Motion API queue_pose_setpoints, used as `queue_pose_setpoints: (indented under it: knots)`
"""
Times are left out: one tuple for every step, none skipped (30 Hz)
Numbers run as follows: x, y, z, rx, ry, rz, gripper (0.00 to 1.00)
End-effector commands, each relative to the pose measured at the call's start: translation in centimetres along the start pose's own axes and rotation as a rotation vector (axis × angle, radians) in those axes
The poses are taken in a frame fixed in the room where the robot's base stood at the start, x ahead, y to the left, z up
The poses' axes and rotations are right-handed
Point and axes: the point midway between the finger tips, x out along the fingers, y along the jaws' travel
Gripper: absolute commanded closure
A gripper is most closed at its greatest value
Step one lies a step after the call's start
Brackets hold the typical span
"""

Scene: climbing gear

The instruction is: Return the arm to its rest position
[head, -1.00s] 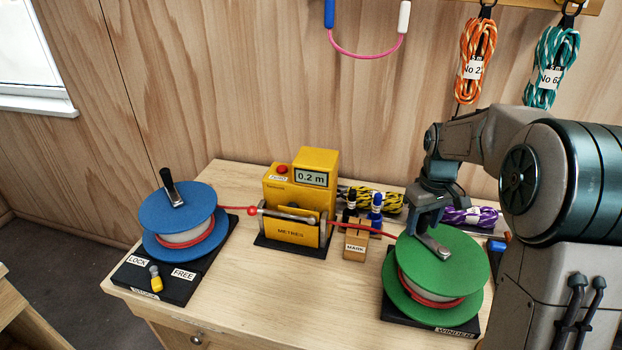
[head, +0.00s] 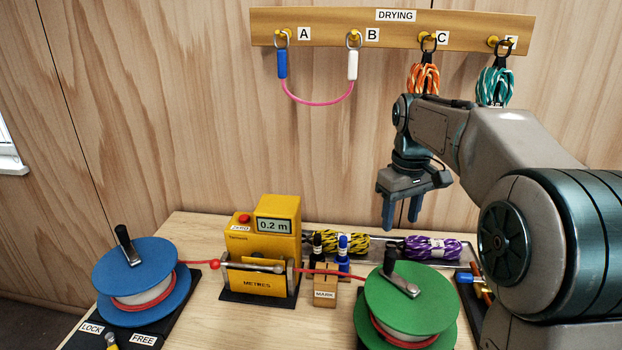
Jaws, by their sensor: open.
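My gripper (head: 402,222) hangs in the air in the head view, fingers pointing down and apart, with nothing between them. It is above and behind the green winder reel (head: 411,297), clear of the reel's crank handle (head: 399,281). My arm bends at the elbow and comes in from the right side of the view.
A blue reel (head: 134,265) stands at left on the bench. A red cord runs through the yellow metre counter (head: 275,230), reading 0.2 m, to the green reel. The marker block (head: 325,286) and rope bundles stand near my gripper. A drying rail (head: 330,27) with hung ropes is above.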

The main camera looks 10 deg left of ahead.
Motion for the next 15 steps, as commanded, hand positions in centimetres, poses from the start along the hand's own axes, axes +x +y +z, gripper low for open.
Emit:
queue_pose_setpoints:
  knots:
    - [-0.3, -0.4, 1.3, 0.026, 0.012, 0.008, 0.5]
    - [-0.3, -0.7, 2.2, 0.043, 0.019, 0.012, 0.5]
    - [-0.3, -1.0, 3.4, 0.07, 0.031, 0.019, 0.5]
    - [-0.2, -1.4, 4.3, 0.091, 0.039, 0.023, 0.5]
    - [-0.1, -1.7, 5.3, 0.113, 0.048, 0.027, 0.5]
    - [0.1, -2.1, 6.6, 0.142, 0.061, 0.033, 0.5]
    - [0.3, -2.5, 7.5, 0.163, 0.071, 0.037, 0.5]
    - [0.5, -2.8, 8.5, 0.186, 0.08, 0.041, 0.5]
    - [0.9, -3.3, 9.8, 0.215, 0.093, 0.046, 0.5]
    - [1.1, -3.6, 10.7, 0.236, 0.104, 0.049, 0.5]
    - [1.5, -4.0, 11.7, 0.259, 0.113, 0.052, 0.5]
    - [1.9, -4.5, 13.0, 0.288, 0.127, 0.056, 0.5]
    - [2.4, -4.9, 14.0, 0.31, 0.138, 0.059, 0.5]
    - [2.8, -5.3, 15.0, 0.333, 0.147, 0.061, 0.5]
    - [3.4, -5.8, 16.2, 0.361, 0.161, 0.063, 0.5]
